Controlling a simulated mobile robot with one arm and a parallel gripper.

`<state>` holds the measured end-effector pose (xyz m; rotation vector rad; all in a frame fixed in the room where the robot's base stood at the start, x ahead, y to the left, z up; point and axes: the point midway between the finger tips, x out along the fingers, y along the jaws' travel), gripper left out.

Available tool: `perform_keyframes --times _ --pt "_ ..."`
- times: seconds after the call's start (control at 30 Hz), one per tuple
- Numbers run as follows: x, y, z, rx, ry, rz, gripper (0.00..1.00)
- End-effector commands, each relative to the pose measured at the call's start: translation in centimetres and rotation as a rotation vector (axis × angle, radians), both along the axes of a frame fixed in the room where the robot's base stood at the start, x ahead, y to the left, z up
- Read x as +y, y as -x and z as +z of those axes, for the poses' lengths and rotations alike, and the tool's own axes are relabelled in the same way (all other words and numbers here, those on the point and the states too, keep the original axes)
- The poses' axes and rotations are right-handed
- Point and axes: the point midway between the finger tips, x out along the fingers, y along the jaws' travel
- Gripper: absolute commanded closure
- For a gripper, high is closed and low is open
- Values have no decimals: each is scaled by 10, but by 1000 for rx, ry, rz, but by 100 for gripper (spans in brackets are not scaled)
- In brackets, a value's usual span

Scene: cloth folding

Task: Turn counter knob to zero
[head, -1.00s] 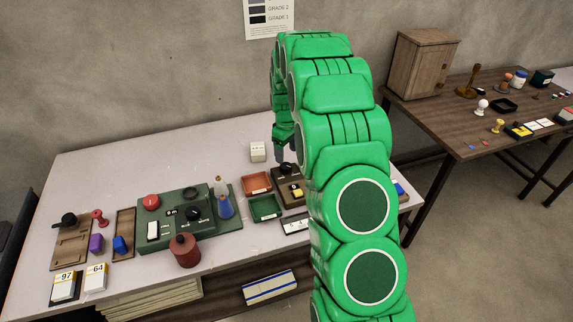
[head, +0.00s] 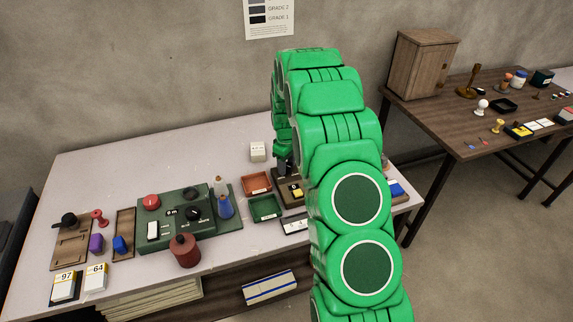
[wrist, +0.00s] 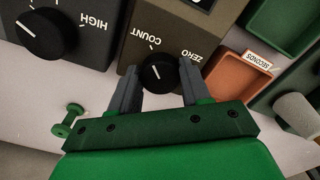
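The counter is a dark olive box (head: 283,199) on the light table, with a yellow part (head: 297,191) on it. In the wrist view its face (wrist: 166,22) reads COUNT and ZERO upside down. Its black round knob (wrist: 158,72) has a white mark that tilts to the upper left, while ZERO is printed to the knob's upper right. My gripper (wrist: 158,66) is open, one grey finger on each side of the knob. Whether the fingers touch it cannot be told. In the head view my gripper (head: 283,165) is low over the counter's back, and the knob is hidden.
In the wrist view a dark box with a HIGH knob (wrist: 40,34) is at the left, with a small green spool-like piece (wrist: 68,118) below. An orange tray (wrist: 236,78) and a green tray (wrist: 283,32) are close at the right.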

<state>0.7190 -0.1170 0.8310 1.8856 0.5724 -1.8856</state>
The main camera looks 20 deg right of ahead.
Motion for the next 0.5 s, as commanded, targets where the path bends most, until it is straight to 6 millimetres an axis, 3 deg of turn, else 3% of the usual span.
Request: perform_keyframes --times 0.03,0.17,0.5 --pt "0 0 0 0 0 0 64" --pt "0 0 0 0 0 0 84" --pt "0 0 0 0 0 -54 84"
